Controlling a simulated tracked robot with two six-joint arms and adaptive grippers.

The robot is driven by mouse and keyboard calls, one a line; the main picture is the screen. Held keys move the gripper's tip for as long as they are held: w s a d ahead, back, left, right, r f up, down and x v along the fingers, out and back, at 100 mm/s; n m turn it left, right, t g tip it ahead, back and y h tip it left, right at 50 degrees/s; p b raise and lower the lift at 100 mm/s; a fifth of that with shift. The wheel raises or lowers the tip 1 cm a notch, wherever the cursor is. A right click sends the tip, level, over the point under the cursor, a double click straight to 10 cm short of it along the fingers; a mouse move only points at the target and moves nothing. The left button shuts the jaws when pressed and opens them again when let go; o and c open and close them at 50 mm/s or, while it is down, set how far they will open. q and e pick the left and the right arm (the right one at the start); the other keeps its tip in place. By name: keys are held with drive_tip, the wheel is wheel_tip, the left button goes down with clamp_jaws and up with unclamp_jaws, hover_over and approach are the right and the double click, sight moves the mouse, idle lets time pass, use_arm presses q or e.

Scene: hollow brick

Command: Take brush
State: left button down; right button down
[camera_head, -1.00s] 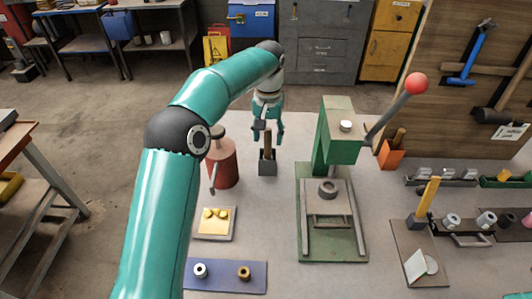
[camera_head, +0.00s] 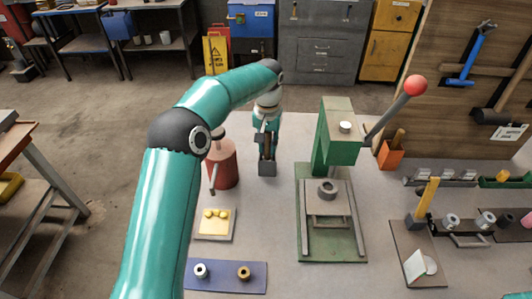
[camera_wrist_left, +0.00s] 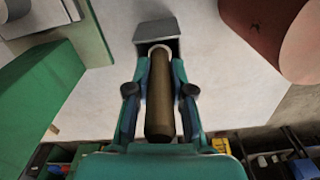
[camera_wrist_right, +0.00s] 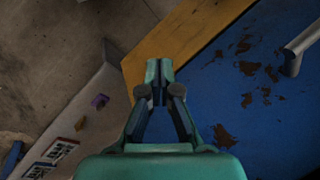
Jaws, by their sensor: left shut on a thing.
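The brush shows as a brown wooden handle (camera_wrist_left: 160,100) standing up in a small grey holder (camera_head: 267,170) on the bench. The holder also shows at the top of the left wrist view (camera_wrist_left: 157,44), and the brush's lower end is hidden in it. My left gripper (camera_head: 266,148) is over the holder, its fingers shut on the handle from both sides. The left wrist view shows these fingers (camera_wrist_left: 159,72) along the handle. My right gripper (camera_wrist_right: 160,68) is empty, its fingertips together over a blue surface; it is not in the head view.
A red-brown cylinder (camera_head: 221,166) stands close left of the holder. A green press (camera_head: 335,150) with a red-knobbed lever stands to its right. A tray with yellow parts (camera_head: 215,230) and a blue mat (camera_head: 225,276) lie nearer. Bare bench lies between holder and press.

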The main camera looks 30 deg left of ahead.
use_arm(q)
drive_tip(key=shift+r, duration=0.1)
wheel_tip(320, 180, up, 10)
drive_tip(key=shift+w+r+p, duration=0.1)
drive_tip(key=shift+p, duration=0.8)
wheel_tip(320, 180, up, 10)
drive_tip(key=p, duration=0.5)
drive_tip(key=shift+f+p, duration=0.2)
drive_tip(key=shift+p, duration=0.2)
